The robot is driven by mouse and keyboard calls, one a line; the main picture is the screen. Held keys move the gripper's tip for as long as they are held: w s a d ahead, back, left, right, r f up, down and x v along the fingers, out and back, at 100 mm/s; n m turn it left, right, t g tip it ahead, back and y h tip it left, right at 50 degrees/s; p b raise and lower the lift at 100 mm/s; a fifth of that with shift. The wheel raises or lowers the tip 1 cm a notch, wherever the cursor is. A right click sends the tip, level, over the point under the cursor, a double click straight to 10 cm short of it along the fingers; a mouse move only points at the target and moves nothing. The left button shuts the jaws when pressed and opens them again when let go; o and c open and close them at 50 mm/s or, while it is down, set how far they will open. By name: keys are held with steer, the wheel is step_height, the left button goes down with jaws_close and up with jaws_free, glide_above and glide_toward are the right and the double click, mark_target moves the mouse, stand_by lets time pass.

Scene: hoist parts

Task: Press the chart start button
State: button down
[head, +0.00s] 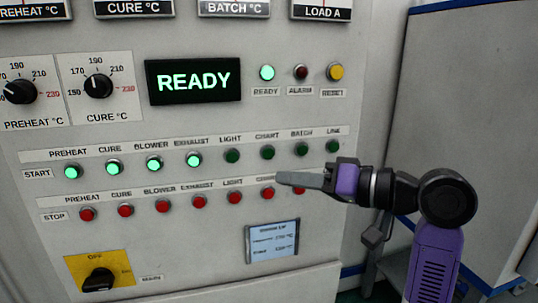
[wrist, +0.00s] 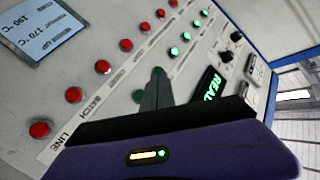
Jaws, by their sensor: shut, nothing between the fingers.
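The chart start button (head: 267,153) is dark green and unlit, in the START row of the panel in the head view. In the wrist view a dark green button, seemingly the chart start button (wrist: 138,96), shows just left of my fingers. My gripper (head: 280,178) is shut and empty, pointing left. In the head view its tip appears just below the chart start button and covers part of the lower CHART label. The gap between tip and panel cannot be told. In the wrist view my gripper (wrist: 156,74) overlaps the START row.
The chart stop button (head: 268,193) is red, close below my fingertips. The batch start button (head: 301,150) is right of chart, the light start button (head: 232,155) left. Several start buttons further left are lit. The display (head: 193,81) reads READY. A small screen (head: 272,241) sits lower.

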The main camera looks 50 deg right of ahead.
mark_target(268, 153)
steer(key=shift+w+d+b, duration=0.25)
steer(key=shift+w+d, duration=0.6)
steer(key=shift+w, duration=0.4)
steer(key=shift+w+d+b, duration=0.2)
steer(key=shift+w+d, duration=0.6)
steer(key=shift+w, duration=0.4)
steer(key=shift+w+d+b, duration=0.25)
steer(key=shift+w+d, duration=0.6)
steer(key=shift+w, duration=0.4)
steer(key=shift+w, duration=0.1)
steer(key=shift+w+d, duration=0.2)
steer(key=shift+w+d+p, duration=0.25)
steer(key=shift+w+p, duration=0.05)
steer(key=shift+w, duration=0.1)
stand_by(0.4)
steer(key=shift+s+a, duration=0.1)
steer(key=shift+s, duration=0.05)
steer(key=shift+s+a+p, duration=0.3)
steer(key=shift+s+a, duration=0.05)
steer(key=shift+s, duration=0.25)
steer(key=shift+s+a, duration=0.1)
